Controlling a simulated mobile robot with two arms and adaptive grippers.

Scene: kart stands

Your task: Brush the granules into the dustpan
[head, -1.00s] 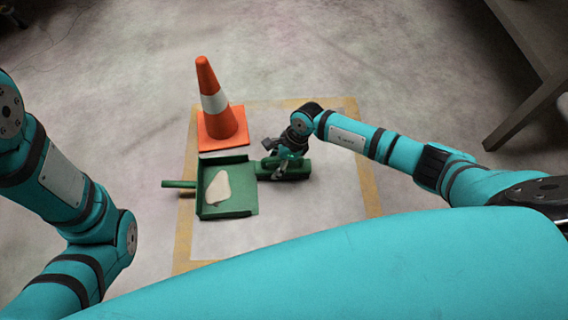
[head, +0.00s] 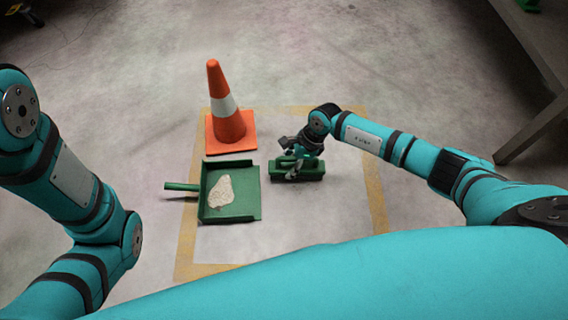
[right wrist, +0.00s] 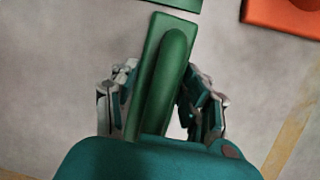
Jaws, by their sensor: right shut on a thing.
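A green dustpan (head: 247,211) lies on the floor with its handle pointing left. A pale patch of granules (head: 221,191) lies inside it. My right gripper (head: 295,167) is shut on a green brush (head: 312,172), just right of the dustpan with a small gap between them. In the right wrist view the brush (right wrist: 165,75) runs up between the two fingers (right wrist: 160,110), and a strip of green dustpan edge shows at the top. The underside of the brush is hidden. My left arm is at the left of the head view, with its gripper out of frame.
An orange and white traffic cone (head: 227,105) stands just behind the dustpan, and its base also shows in the right wrist view (right wrist: 285,15). Yellow tape (head: 371,175) frames the floor area. A table (head: 530,50) stands at the right. Floor right of the brush is clear.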

